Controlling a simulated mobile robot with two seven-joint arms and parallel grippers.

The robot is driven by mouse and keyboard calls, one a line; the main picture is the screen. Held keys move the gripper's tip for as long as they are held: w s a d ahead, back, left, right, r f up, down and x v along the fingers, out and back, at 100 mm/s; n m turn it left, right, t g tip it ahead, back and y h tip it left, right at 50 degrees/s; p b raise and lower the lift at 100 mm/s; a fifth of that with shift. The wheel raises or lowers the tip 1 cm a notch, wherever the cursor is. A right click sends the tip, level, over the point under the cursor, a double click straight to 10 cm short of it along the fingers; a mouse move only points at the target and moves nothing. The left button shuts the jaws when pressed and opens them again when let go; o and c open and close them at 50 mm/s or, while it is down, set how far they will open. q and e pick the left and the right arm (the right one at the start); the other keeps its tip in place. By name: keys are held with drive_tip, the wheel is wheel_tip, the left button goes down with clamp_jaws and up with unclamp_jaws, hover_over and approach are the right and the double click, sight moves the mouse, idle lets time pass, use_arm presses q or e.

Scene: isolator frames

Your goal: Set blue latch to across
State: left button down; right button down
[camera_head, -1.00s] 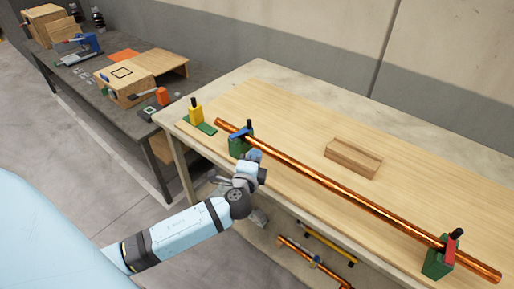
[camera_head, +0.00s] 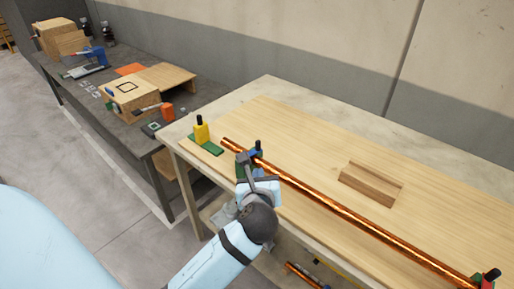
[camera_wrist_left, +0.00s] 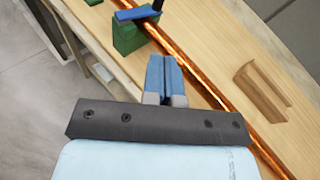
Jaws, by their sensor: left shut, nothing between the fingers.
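The blue latch (camera_head: 253,153) sits on a green block at the left end of the copper pipe (camera_head: 330,208), beside a black knob. My left arm partly hides it in the head view. In the left wrist view, the latch (camera_wrist_left: 137,13) is a flat blue bar on top of the green block (camera_wrist_left: 127,36), set at an angle to the pipe. I cannot tell whether it reaches over the pipe. My left gripper (camera_head: 243,158) is close in front of the block. Its fingers (camera_wrist_left: 164,62) are shut and empty, pointing at the block and apart from it. My right gripper is not in view.
A yellow block (camera_head: 201,132) on a green base stands left of the pipe end. A wooden block (camera_head: 370,183) lies behind the pipe. A red latch (camera_head: 491,276) is at the pipe's right end. A dark bench (camera_head: 70,92) stands at left.

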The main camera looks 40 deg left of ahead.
use_arm(q)
drive_tip(key=m, duration=0.1)
approach(258, 146)
drive_tip(key=shift+g, duration=0.3)
drive_tip(key=x, duration=0.7)
drive_tip(key=shift+w+r, duration=0.15)
